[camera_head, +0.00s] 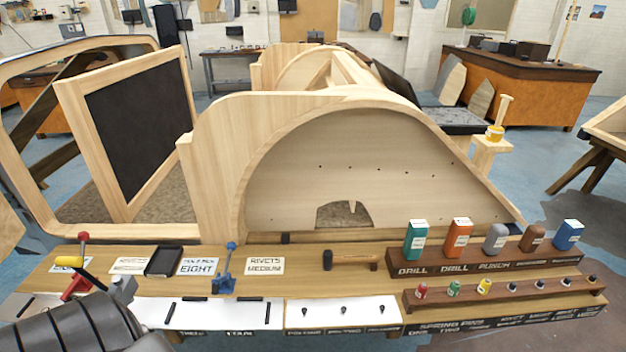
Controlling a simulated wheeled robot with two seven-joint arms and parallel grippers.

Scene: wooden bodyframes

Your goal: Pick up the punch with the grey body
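The punch with the grey body (495,239) stands upright in the back row of a dark wooden rack (410,268) at the right of the bench. The rack's front reads PUNCH below it. It stands between an orange-red tool (457,238) and a brown one (534,238). My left arm shows as a dark ribbed shape at the bottom left, far from the punch. Its gripper (122,290) seems to be the grey part at its end, and its fingers cannot be made out. My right gripper is not in view.
Small coloured pieces stand on a lower step in front. A hammer (350,261), a blue hand tool (228,268) and a black tray (164,261) lie to the left. A large wooden frame (215,170) rises behind.

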